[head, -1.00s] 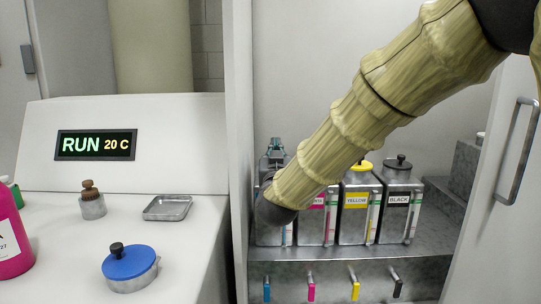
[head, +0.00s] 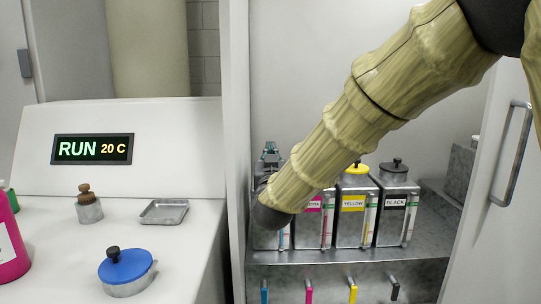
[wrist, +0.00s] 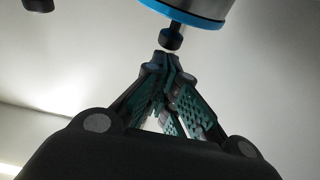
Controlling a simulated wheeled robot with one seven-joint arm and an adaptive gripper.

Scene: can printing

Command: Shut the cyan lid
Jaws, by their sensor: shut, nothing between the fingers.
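The cyan lid (wrist: 185,16) shows as a bright cyan edge around grey metal at the top of the wrist view. Its black knob (wrist: 171,40) points down in that picture. My gripper (wrist: 166,58) is shut and empty, with its fingertips close to the knob; I cannot tell whether they touch. In the head view my gripper (head: 270,148) shows only in part behind my wrist, at the left of the ink tanks. The leftmost tank (head: 270,239) is mostly covered by my arm. Its lid is hidden there, and I cannot tell how far it stands open.
The yellow tank (head: 352,228) and black tank (head: 391,228) stand to the right on the metal shelf (head: 345,257), beside the partly hidden magenta one. Coloured taps hang below. A cabinet door handle (head: 510,155) is at right. A blue-lidded pot (head: 127,268) sits on the left counter.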

